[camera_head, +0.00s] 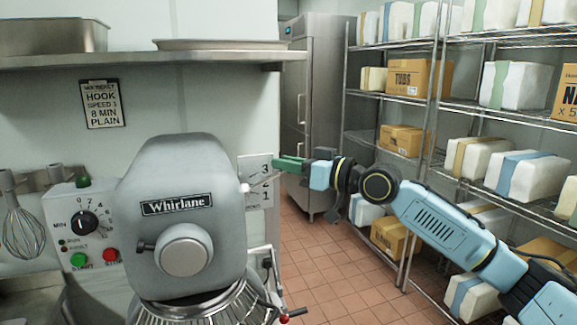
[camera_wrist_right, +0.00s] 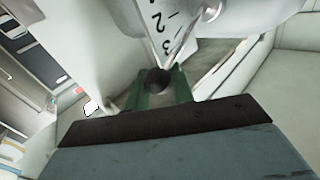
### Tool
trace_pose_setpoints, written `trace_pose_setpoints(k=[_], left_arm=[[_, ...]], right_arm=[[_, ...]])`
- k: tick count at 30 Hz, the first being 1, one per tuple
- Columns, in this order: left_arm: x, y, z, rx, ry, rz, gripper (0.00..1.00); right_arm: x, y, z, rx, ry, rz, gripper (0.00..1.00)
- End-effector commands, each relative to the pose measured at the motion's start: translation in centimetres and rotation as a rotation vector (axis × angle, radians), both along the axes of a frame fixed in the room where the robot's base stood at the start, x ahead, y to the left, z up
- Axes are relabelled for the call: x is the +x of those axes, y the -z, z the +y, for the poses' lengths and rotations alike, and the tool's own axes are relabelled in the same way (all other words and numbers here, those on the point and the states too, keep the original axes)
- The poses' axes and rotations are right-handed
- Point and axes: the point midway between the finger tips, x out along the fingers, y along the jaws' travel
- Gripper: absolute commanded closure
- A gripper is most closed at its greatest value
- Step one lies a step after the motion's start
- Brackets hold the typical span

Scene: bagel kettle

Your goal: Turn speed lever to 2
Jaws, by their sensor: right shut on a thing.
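The grey Whirlane mixer (camera_head: 178,200) stands in the middle of the head view. The speed lever (camera_head: 262,182) sticks out from its right side, in front of a white plate (camera_head: 267,203) marked 3 at the top and 1 at the bottom; the 2 is covered there. My right gripper (camera_head: 278,163), with green fingers, reaches the lever's end from the right. In the right wrist view the lever's black knob (camera_wrist_right: 158,80) sits between the green fingers, which are shut on it. My left gripper is not in view.
A control panel (camera_head: 85,228) with a dial and buttons stands left of the mixer, with a whisk (camera_head: 20,232) beside it. A wall shelf (camera_head: 140,58) runs above. Wire racks (camera_head: 412,100) with boxes stand at the right. A wire bowl guard (camera_head: 215,305) is below the mixer head.

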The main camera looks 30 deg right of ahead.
Motion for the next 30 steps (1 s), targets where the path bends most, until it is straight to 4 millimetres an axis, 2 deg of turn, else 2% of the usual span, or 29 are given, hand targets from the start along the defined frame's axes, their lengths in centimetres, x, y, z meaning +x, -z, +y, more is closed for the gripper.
trace_pose_setpoints(k=[1,3,16,21,30], left_arm=[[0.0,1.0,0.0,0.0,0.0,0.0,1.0],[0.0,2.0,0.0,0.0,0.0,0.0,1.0],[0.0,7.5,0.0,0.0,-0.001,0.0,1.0],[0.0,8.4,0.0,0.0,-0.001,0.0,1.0],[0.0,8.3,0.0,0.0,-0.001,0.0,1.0]], right_arm=[[0.0,1.0,0.0,0.017,0.0,0.0,1.0],[0.0,1.6,-0.1,0.051,-0.001,-0.007,1.0],[0.1,4.4,-0.7,0.312,-0.003,-0.064,1.0],[0.0,5.0,-0.8,0.384,-0.003,-0.08,1.0],[0.0,4.9,-0.8,0.397,-0.004,-0.081,1.0]])
